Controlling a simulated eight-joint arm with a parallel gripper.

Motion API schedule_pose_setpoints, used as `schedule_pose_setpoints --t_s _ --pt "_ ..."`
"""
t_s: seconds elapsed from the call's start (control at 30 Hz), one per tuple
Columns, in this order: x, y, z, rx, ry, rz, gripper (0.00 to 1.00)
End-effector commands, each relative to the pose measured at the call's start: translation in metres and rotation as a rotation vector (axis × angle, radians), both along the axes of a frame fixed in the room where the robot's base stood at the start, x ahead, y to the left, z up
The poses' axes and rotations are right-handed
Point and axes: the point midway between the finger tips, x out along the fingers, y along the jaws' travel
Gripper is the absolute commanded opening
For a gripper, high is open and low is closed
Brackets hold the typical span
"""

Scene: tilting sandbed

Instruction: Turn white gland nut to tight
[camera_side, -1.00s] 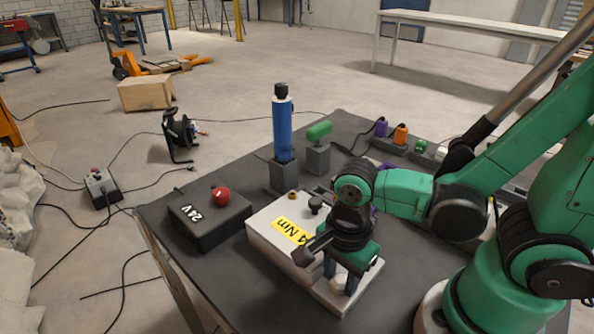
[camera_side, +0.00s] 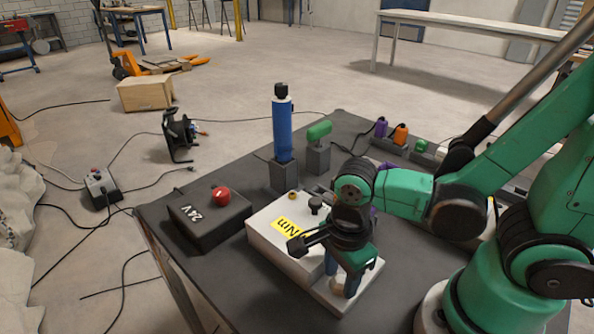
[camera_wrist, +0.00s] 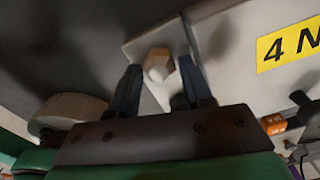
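The white gland nut (camera_wrist: 158,66) is a small pale hexagonal piece on a light-coloured plate (camera_wrist: 160,38) in the wrist view. My gripper (camera_wrist: 160,70) has its two dark blue fingers apart, one on each side of the nut, with a narrow gap showing at the right finger. In the side view my gripper (camera_side: 343,277) points down over the plate at the front end of the pale box (camera_side: 268,229). I cannot tell how tight the nut is.
A yellow label (camera_side: 288,229) marks the box, which carries a black knob (camera_side: 315,203) and a brass fitting (camera_side: 293,195). A black 24V box (camera_side: 208,222) with a red button stands left. A blue cylinder (camera_side: 282,130) and a green-handled piece (camera_side: 319,131) stand behind.

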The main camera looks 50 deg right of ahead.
Motion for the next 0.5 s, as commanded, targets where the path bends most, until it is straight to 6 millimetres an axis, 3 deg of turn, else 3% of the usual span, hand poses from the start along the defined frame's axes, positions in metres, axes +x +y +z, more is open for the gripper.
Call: schedule_pose_setpoints --t_s 0.03,0.07,0.33,0.5 --pt "0.0 0.0001 0.0 0.001 0.0 0.0 0.61" --pt "-0.0001 0.0001 0.0 0.001 0.001 0.0 0.69" --pt "0.0002 0.0009 0.0001 0.004 -0.001 0.017 0.7" --pt "0.0004 0.0014 0.0001 0.006 -0.001 0.148 0.7"
